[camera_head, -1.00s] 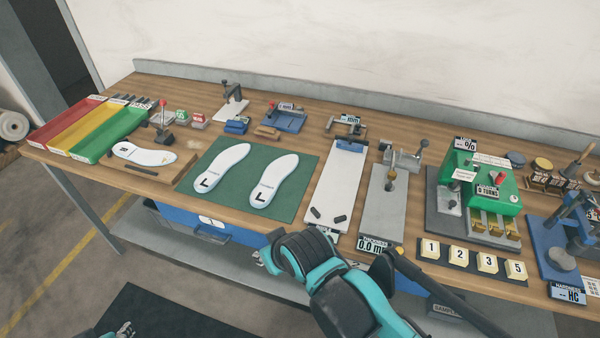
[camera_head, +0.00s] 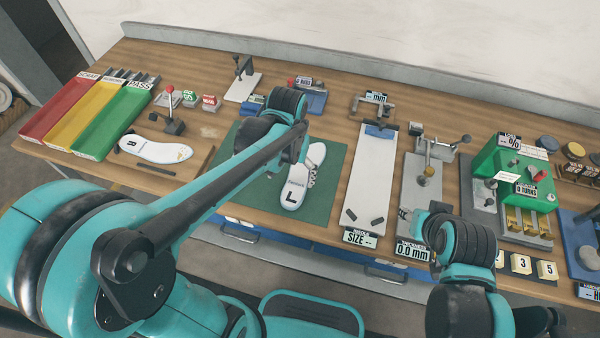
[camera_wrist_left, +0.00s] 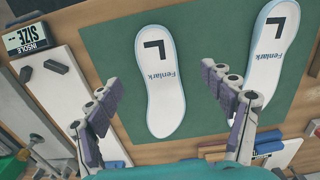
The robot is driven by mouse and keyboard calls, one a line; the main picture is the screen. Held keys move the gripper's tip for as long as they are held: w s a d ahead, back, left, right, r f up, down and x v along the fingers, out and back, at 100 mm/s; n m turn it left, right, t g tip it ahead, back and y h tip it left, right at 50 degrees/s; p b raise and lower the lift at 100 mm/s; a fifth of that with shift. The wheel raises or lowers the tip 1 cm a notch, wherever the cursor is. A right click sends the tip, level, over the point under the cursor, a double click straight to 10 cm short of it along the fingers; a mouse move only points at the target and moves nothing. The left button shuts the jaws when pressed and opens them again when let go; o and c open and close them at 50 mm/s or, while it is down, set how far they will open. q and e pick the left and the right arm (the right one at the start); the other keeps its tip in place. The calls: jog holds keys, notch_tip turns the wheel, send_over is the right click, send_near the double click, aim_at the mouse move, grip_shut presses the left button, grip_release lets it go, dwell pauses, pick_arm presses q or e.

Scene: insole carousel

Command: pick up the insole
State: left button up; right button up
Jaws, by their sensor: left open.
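A white insole (camera_head: 293,190) marked L lies on a green mat (camera_head: 325,210) in the head view, partly behind my left gripper (camera_head: 312,158). It also shows in the left wrist view (camera_wrist_left: 160,95), between my open, empty left fingers (camera_wrist_left: 163,82) and apart from them. A second L insole (camera_wrist_left: 272,55) lies beside it on the mat; my left arm hides it in the head view. Another white insole (camera_head: 155,150) lies on a board at the left. My right gripper (camera_head: 405,214) is small and mostly hidden by its wrist near the table's front edge.
Red, yellow and green trays (camera_head: 112,125) stand at the far left. A white size gauge (camera_head: 368,170) lies right of the mat, with a grey thickness gauge (camera_head: 424,185) beyond it. A green machine (camera_head: 515,165) stands further right.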

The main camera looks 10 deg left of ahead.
aim_at(294, 192)
pick_arm(q)
jog(key=shift+w+d+f, duration=0.15)
jog(key=shift+w+f, duration=0.1)
jog(key=shift+f, duration=0.5)
jog(key=shift+d+f+b, duration=0.1)
jog(key=shift+f+b, duration=0.25)
jog(key=shift+b, duration=0.1)
jog(key=shift+f, duration=0.35)
notch_tip(294, 192, down, 4)
jog(key=b, duration=0.2)
jog(key=shift+w+f+b, duration=0.15)
jog(key=shift+b, duration=0.25)
jog(key=c, duration=1.2)
